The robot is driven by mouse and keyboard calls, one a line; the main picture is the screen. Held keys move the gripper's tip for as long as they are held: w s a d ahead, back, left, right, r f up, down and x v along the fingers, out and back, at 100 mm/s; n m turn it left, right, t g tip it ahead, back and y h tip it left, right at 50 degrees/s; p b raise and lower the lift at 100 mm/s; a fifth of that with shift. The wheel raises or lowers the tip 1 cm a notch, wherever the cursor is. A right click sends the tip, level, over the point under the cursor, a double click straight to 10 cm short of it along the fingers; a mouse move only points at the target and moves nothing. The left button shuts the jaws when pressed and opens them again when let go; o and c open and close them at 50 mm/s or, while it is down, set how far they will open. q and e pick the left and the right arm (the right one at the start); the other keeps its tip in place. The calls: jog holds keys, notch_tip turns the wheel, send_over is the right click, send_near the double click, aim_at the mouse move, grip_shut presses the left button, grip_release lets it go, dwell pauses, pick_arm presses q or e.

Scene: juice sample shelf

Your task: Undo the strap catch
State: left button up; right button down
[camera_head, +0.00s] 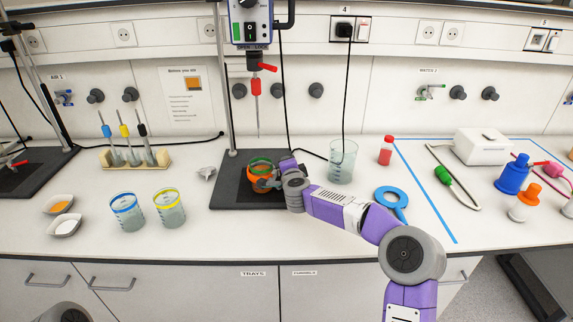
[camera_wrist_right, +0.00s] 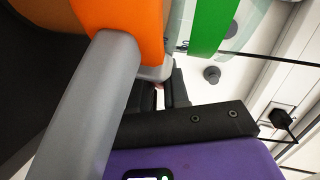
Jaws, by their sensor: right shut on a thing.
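A glass beaker with a green rim band (camera_head: 261,162) and an orange strap (camera_head: 258,180) around it stands on the black stand base. The orange strap (camera_wrist_right: 120,15) and the green band (camera_wrist_right: 211,25) show large in the right wrist view. A grey bar (camera_wrist_right: 80,120) runs beside the orange strap. My right gripper (camera_head: 273,180) is at the right side of the strapped beaker. Its dark fingers (camera_wrist_right: 165,95) are shut at a grey catch piece (camera_wrist_right: 155,72) beside the strap; the exact contact is partly hidden. My left gripper is not in view.
A clear beaker (camera_head: 342,160) stands to the right, with a blue ring (camera_head: 391,204) nearer the front. Two banded beakers (camera_head: 127,213) (camera_head: 169,208) stand left. The front middle of the bench is clear.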

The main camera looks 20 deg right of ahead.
dwell(0.3)
jog(key=c, duration=1.3)
grip_release()
jog(key=shift+o, duration=0.2)
jog(key=shift+s, duration=0.1)
jog(key=v, duration=0.6)
jog(key=shift+s+r+p, duration=0.1)
jog(key=shift+r+p, duration=0.05)
jog(key=shift+p, duration=0.15)
jog(key=shift+s+a, duration=0.1)
jog(key=shift+s, duration=0.45)
jog(key=shift+o, duration=0.4)
